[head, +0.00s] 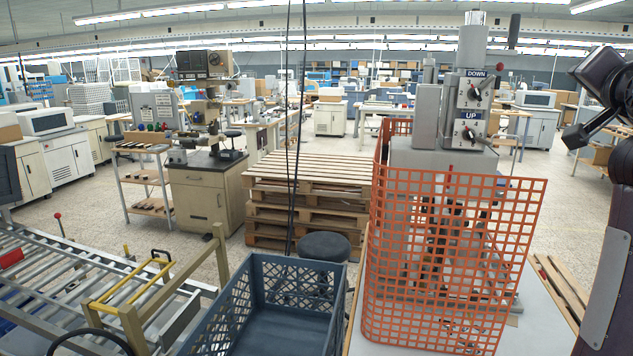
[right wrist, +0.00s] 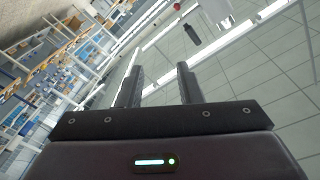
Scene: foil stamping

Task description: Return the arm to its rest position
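My right arm shows at the right edge of the head view, raised, with its dark gripper (head: 578,136) beside the grey stamping machine (head: 430,118) and clear of it. In the right wrist view the two fingers of my right gripper (right wrist: 159,84) stand apart with nothing between them. The gripper is open and empty, and the room appears tilted behind it. My left gripper is not in either view.
An orange mesh guard (head: 455,185) stands around the front of the machine. A blue-grey crate (head: 262,340) is at bottom centre, beside a roller conveyor (head: 60,290) at left. Stacked wooden pallets (head: 310,168) stand behind the crate. Open floor (head: 545,205) lies right of the machine.

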